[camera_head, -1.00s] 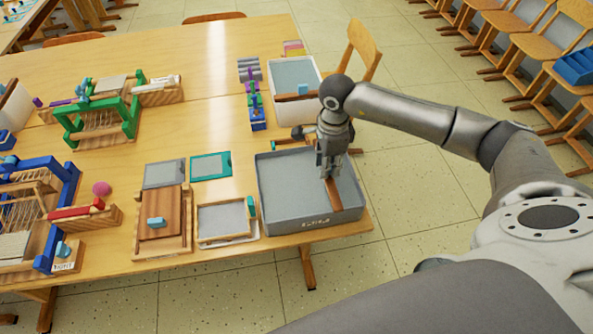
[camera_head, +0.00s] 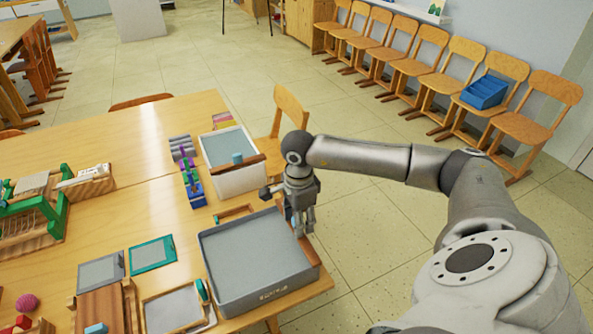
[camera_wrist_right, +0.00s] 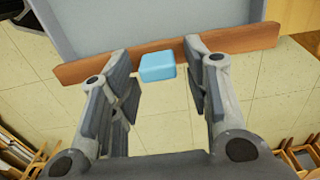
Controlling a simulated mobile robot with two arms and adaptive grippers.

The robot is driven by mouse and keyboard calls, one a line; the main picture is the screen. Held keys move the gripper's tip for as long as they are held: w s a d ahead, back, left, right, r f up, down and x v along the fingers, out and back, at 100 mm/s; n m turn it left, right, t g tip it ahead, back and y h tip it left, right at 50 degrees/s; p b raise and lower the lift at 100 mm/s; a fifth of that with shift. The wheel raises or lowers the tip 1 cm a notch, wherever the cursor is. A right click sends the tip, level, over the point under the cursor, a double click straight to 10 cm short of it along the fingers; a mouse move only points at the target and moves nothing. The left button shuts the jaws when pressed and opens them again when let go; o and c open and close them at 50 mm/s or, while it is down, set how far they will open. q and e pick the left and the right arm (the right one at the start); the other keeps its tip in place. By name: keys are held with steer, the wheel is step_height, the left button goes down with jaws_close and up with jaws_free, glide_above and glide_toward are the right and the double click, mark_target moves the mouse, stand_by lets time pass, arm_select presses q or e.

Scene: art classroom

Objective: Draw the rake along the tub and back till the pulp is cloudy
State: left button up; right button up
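The grey tub (camera_head: 268,297) stands at the table's near right corner, with a flat grey surface (camera_head: 245,252) inside it. A brown wooden bar (camera_head: 309,256), which looks like the rake, lies along the tub's right end. In the right wrist view the bar (camera_wrist_right: 235,39) spans the tub's end (camera_wrist_right: 120,22) and carries a light-blue block (camera_wrist_right: 158,66). My right gripper (camera_head: 300,228) is over that end. Its fingers in the wrist view (camera_wrist_right: 160,78) are open, either side of the block with gaps. My left gripper is out of view.
A white tub (camera_head: 240,182) with a wooden bar (camera_head: 238,162) stands behind. Frames and a wooden board (camera_head: 100,308) lie left of the grey tub. A chair (camera_head: 290,115) stands behind the table.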

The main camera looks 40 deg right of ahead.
steer(key=shift+a, duration=0.1)
steer(key=shift+w+r, duration=0.1)
steer(key=shift+r, duration=0.4)
step_height(320, 180, up, 11)
stand_by(0.7)
